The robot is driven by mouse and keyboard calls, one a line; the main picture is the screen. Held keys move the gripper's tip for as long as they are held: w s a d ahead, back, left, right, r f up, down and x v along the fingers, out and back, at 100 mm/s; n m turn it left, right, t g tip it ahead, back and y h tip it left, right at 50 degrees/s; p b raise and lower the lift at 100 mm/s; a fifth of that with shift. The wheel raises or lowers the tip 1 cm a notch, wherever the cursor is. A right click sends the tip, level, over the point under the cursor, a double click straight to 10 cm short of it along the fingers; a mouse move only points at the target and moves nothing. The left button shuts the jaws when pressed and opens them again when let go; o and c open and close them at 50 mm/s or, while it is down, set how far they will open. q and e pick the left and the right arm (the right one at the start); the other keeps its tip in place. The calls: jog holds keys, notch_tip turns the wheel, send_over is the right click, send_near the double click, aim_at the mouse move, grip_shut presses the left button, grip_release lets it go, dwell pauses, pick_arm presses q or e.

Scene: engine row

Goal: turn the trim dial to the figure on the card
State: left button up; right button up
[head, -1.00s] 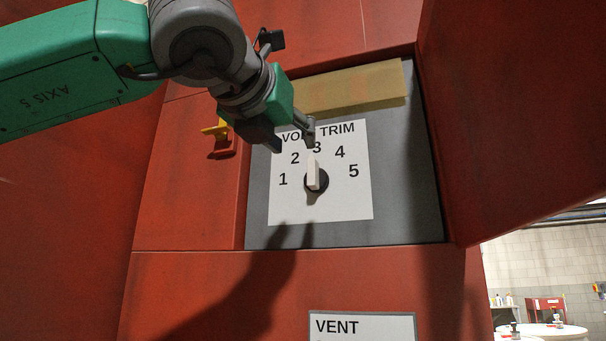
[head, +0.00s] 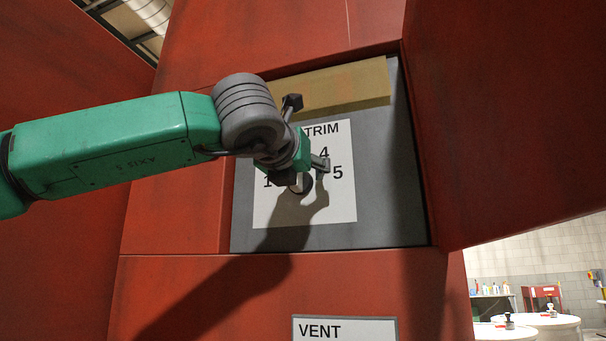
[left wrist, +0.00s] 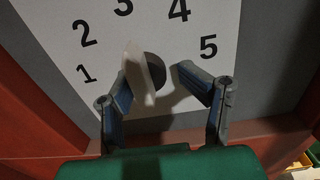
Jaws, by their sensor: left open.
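The trim dial has a dark round hub (left wrist: 157,71) and a white pointer handle (left wrist: 141,78), seen in the left wrist view. It sits on a white plate (head: 330,208) marked 1 to 5. My left gripper (head: 304,180) is open in front of the dial, its fingers to either side of the handle. In the left wrist view my left gripper (left wrist: 155,73) has its left finger close beside the handle and its right finger apart, below the 5. I cannot tell whether the left finger touches. A card headed VENT (head: 345,330) is cut off by the lower edge. My right gripper is not in view.
The plate is on a grey panel (head: 395,205) recessed in a red housing (head: 180,220). A tan strip (head: 345,88) crosses the panel above it. A large red panel (head: 510,110) juts out at the right. White round tables (head: 540,325) stand far behind.

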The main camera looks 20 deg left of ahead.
pick_arm(q)
jog(key=shift+s, duration=0.15)
jog(key=c, duration=0.7)
jog(key=a, duration=0.2)
jog(key=shift+a+f, duration=0.1)
jog(key=shift+a, duration=0.25)
grip_shut()
jog(key=shift+s+d+m+p, duration=0.1)
jog(key=shift+d+m+p, duration=0.1)
jog(key=shift+m+p, duration=0.8)
jog(key=shift+d+m+p, duration=0.15)
jog(key=shift+m+p, duration=0.35)
jog(key=shift+m, duration=1.05)
jog(key=shift+s+d+m+p, duration=0.1)
jog(key=shift+d+m+p, duration=0.1)
jog(key=shift+m+p, duration=0.8)
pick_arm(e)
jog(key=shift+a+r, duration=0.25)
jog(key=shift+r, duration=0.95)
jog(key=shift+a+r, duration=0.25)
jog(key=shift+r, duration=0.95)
pick_arm(q)
jog(key=shift+m, duration=0.45)
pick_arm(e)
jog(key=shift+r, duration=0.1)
pick_arm(q)
jog(key=o, duration=0.6)
grip_release()
